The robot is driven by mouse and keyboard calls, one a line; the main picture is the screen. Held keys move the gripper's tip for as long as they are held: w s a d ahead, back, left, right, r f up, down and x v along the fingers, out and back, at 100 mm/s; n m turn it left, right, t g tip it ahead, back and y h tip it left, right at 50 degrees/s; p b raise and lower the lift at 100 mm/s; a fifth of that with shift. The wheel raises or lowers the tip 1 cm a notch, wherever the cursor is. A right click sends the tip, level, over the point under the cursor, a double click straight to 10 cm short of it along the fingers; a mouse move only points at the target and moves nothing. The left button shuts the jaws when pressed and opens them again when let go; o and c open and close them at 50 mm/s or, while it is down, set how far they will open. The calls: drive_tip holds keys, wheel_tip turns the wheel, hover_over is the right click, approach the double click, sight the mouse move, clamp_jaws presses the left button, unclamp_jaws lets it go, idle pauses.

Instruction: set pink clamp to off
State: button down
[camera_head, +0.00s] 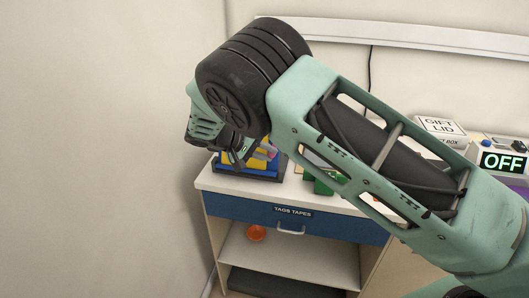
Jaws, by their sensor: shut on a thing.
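A small pink patch (271,154), which may be part of the pink clamp, shows among yellow and blue parts on the left of the counter. Its shape and setting cannot be made out. My gripper (239,160) points down at the left edge of these parts, just left of the pink patch. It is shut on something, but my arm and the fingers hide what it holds. A box-shaped device (505,160) at the right edge has a display reading OFF; no link between it and the clamp shows.
A blue stand (262,174) with yellow pieces sits on the white counter (230,184). Green blocks (322,184) lie to its right.

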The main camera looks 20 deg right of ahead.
drive_tip(key=shift+s+d+f+n+h, duration=0.1)
drive_tip(key=shift+n+h, duration=0.2)
idle(0.4)
drive_tip(key=c, duration=1.3)
unclamp_jaws()
drive_tip(key=b+v, duration=0.3)
drive_tip(key=v, duration=1.4)
